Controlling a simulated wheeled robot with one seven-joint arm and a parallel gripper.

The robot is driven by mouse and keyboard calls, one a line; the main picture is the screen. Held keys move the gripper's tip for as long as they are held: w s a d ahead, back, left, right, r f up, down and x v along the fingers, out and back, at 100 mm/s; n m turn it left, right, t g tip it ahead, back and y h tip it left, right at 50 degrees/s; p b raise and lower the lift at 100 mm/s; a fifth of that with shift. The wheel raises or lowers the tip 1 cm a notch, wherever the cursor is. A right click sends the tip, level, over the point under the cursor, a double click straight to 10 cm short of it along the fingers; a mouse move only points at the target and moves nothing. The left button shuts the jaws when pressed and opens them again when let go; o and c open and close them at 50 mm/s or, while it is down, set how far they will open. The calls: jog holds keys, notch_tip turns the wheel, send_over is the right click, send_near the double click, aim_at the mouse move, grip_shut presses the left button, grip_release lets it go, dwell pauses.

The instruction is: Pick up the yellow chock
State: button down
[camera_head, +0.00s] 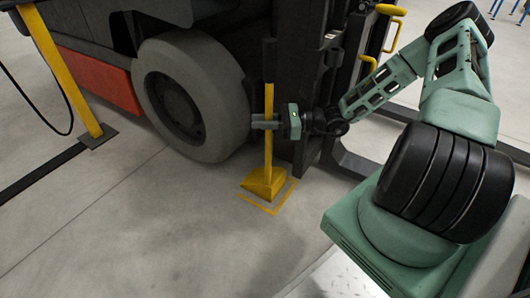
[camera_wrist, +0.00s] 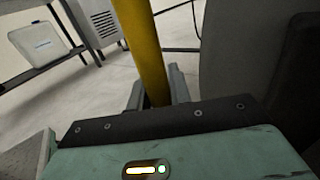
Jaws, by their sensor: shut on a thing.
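The yellow chock (camera_head: 263,181) is a wedge with a tall upright yellow handle (camera_head: 269,100). In the head view it appears to stand at a yellow outline on the floor, near the forklift's wheel; I cannot tell whether its base touches the floor. My gripper (camera_head: 266,121) is shut on the handle, about midway up. In the wrist view the handle (camera_wrist: 143,50) passes between the fingers (camera_wrist: 156,88). The wedge is not visible in the wrist view.
The forklift's large grey wheel (camera_head: 190,98) is close to the left of the handle. Its dark mast (camera_head: 302,80) stands behind my gripper. A yellow post (camera_head: 62,75) is at the far left. Open concrete floor (camera_head: 130,235) lies in front and to the left.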

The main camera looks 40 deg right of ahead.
jog(key=shift+r, duration=0.3)
